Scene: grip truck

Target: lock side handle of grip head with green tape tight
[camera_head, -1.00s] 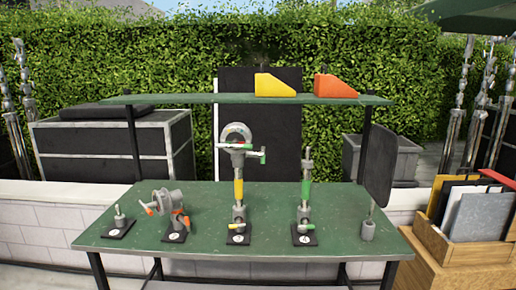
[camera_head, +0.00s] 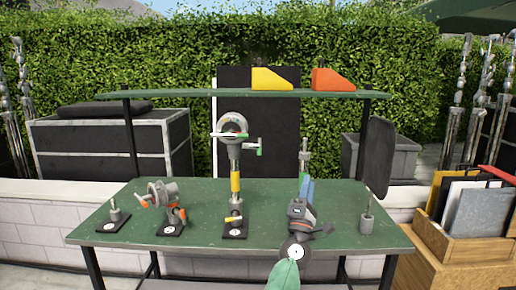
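The stand with green tape is at the right of the green table (camera_head: 270,200). Its grey upper post and small head (camera_head: 305,150) show above my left gripper (camera_head: 304,190). My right gripper is not in view.
A small stand (camera_head: 114,212) and an orange-handled clamp head (camera_head: 165,195) stand at the left. A black paddle (camera_head: 380,150) stands at the right. A shelf (camera_head: 200,94) with yellow (camera_head: 275,79) and orange (camera_head: 332,80) wedges spans above.

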